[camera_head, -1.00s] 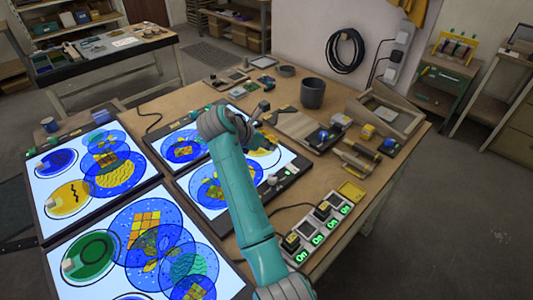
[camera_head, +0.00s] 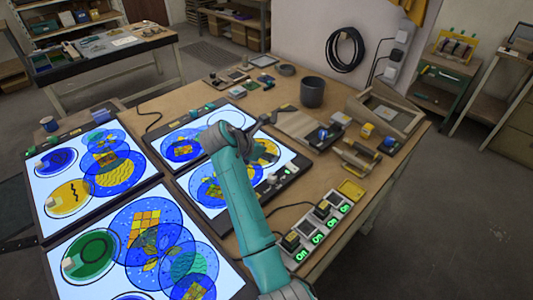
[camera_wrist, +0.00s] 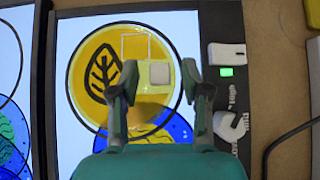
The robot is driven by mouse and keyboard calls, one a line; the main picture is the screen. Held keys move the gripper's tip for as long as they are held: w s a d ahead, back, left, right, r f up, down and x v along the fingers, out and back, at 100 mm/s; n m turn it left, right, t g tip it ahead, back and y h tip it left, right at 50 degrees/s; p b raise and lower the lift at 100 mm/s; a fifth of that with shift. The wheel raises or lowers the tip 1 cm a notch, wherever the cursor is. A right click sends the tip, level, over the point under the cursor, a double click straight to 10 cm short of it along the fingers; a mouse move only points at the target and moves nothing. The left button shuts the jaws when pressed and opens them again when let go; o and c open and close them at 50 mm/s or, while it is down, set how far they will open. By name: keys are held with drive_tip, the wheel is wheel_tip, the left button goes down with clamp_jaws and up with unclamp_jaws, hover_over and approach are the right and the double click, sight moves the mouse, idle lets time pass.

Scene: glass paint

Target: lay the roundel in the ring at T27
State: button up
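A yellow roundel (camera_wrist: 84,92) with a dark leaf drawing lies on a bright light panel (camera_wrist: 70,30) in the wrist view, edged by a black ring line. A pale square tab (camera_wrist: 160,72) stands on its right part, with a pale square outline beside it. My gripper (camera_wrist: 160,68) is open, with one finger on each side of the tab and a gap at both sides. In the head view the roundel (camera_head: 268,150) is partly hidden by my gripper. No T27 label can be read, so I cannot tell which ring it marks.
Other panels hold a yellow roundel (camera_head: 69,199) with a zigzag, a green one (camera_head: 92,258) and several overlapping blue discs. A knob (camera_wrist: 230,125) and a white switch (camera_wrist: 226,54) sit on the panel's right frame. A dark pot (camera_head: 312,92) stands behind.

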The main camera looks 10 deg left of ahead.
drive_tip(key=v, duration=1.2)
drive_tip(key=shift+r, duration=0.15)
